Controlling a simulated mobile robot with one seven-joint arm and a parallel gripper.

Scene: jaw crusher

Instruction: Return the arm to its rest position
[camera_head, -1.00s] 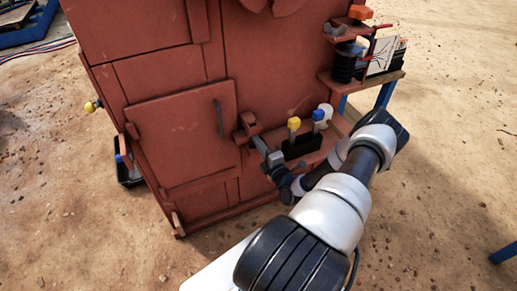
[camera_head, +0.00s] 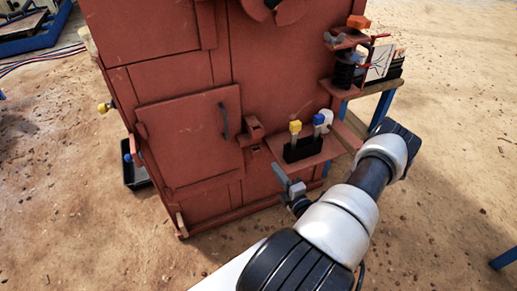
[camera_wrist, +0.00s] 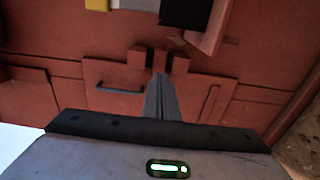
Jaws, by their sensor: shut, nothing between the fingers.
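My arm (camera_head: 345,215) reaches in from the lower right, in front of the red crusher (camera_head: 185,75). My gripper (camera_head: 278,172) is in front of the crusher, below the small shelf and to the lower right of the door latch (camera_head: 254,132). In the wrist view my gripper (camera_wrist: 159,85) has its two fingers together, with nothing between them. The latch bracket (camera_wrist: 158,58) shows beyond the fingertips there, apart from them. The closed door with its handle (camera_head: 223,121) is to the left of my gripper.
A small shelf (camera_head: 318,153) sticks out from the crusher with a yellow-topped lever (camera_head: 295,127) and a blue-topped lever (camera_head: 319,121), close above my gripper. A blue-legged table (camera_head: 383,104) stands behind my arm. Bare sandy ground (camera_head: 455,160) lies open at the right.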

